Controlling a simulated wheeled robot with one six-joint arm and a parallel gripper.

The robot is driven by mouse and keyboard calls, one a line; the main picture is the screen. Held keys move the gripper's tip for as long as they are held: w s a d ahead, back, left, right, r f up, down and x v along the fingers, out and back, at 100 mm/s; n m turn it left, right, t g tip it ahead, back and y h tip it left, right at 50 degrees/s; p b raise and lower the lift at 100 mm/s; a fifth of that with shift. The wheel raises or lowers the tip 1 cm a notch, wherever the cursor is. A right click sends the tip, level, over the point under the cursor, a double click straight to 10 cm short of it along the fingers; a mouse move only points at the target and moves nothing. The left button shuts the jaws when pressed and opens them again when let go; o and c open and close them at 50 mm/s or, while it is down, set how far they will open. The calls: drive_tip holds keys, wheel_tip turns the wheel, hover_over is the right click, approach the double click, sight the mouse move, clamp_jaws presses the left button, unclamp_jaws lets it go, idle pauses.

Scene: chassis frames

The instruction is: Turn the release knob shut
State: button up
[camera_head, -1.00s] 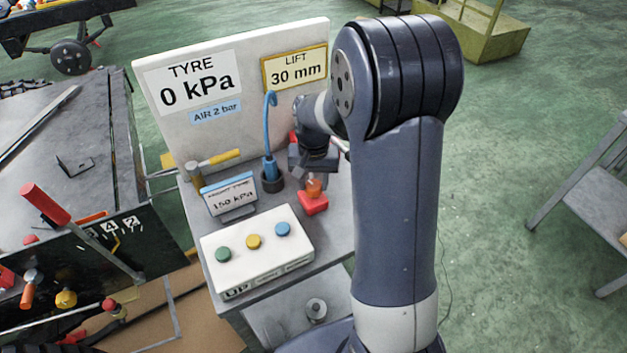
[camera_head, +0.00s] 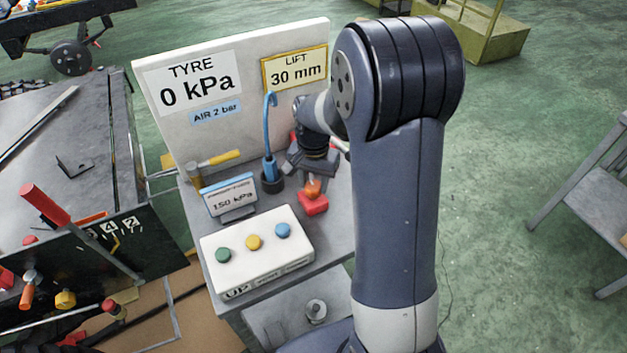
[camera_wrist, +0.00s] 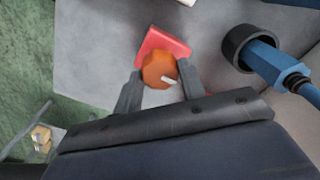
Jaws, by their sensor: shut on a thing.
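The release knob (camera_wrist: 158,70) is an orange knob with a pale pointer mark, on a red base (camera_wrist: 166,44). In the wrist view the two fingers of my gripper (camera_wrist: 160,82) stand on either side of the knob and are shut on it. In the head view the knob (camera_head: 313,188) shows just below my gripper (camera_head: 311,172), above the red base (camera_head: 313,204). The pointer mark points to the right in the wrist view. Part of the knob's sides is hidden by the fingers.
A blue hose tool (camera_head: 270,165) stands in a black holder left of my gripper. A white button box (camera_head: 257,250) and a small 150 kPa sign (camera_head: 232,198) stand in front. The display board (camera_head: 232,85) rises behind, reading 0 kPa and 30 mm. A hammer (camera_head: 215,162) lies left.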

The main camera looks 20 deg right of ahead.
sight(314, 185)
drive_tip(key=o, duration=1)
drive_tip(key=shift+c, duration=0.2)
wheel_tip(314, 185, up, 11)
drive_tip(key=shift+f, duration=0.1)
wheel_tip(314, 185, down, 11)
drive_tip(key=shift+r, duration=0.1)
idle(0.7)
